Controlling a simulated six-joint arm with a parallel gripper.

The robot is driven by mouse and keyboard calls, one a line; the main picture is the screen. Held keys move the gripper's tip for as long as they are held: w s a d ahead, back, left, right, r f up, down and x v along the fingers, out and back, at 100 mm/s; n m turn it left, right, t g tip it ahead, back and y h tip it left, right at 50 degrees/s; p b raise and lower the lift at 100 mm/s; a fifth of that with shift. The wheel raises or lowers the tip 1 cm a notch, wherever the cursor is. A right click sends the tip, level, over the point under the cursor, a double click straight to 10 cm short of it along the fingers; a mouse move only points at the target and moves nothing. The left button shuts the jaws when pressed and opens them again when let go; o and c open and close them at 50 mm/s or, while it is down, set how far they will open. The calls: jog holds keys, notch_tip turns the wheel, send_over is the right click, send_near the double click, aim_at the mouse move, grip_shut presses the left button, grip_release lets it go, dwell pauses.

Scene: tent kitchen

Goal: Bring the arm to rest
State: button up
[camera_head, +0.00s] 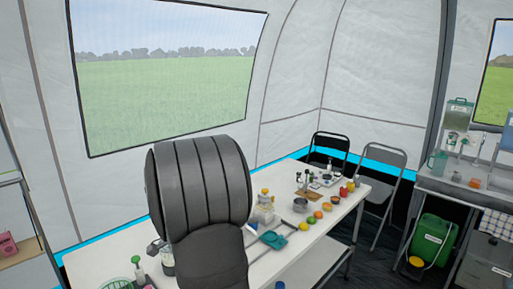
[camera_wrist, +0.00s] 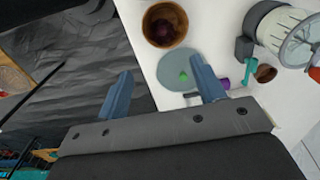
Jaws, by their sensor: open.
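My gripper (camera_wrist: 164,88) shows in the wrist view with its two blue-grey fingers wide apart and nothing between them. It hangs over the edge of a white table (camera_wrist: 144,55), with dark floor under the left finger and the tabletop near the right finger. In the head view a large dark grey ribbed part of my arm fills the middle and covers part of the long white table (camera_head: 100,257). My gripper cannot be made out in the head view.
By the right finger lie a grey-blue disc (camera_wrist: 172,72) with a green piece, a brown bowl (camera_wrist: 165,25) and a white-and-grey appliance (camera_wrist: 285,32). The head view shows a teal cloth (camera_head: 273,239), a grey pot (camera_head: 300,205), two folding chairs (camera_head: 380,160) and a green container (camera_head: 433,240).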

notch_tip(320, 180, down, 7)
jog(key=shift+f, duration=0.1)
notch_tip(320, 180, up, 6)
jog(key=a+f, duration=0.2)
jog(key=a, duration=2.3)
jog(key=f, duration=0.3)
jog(key=s+f, duration=0.1)
jog(key=f, duration=0.1)
jog(key=shift+a, duration=0.4)
jog(key=shift+w+f, duration=0.1)
jog(key=shift+f, duration=0.7)
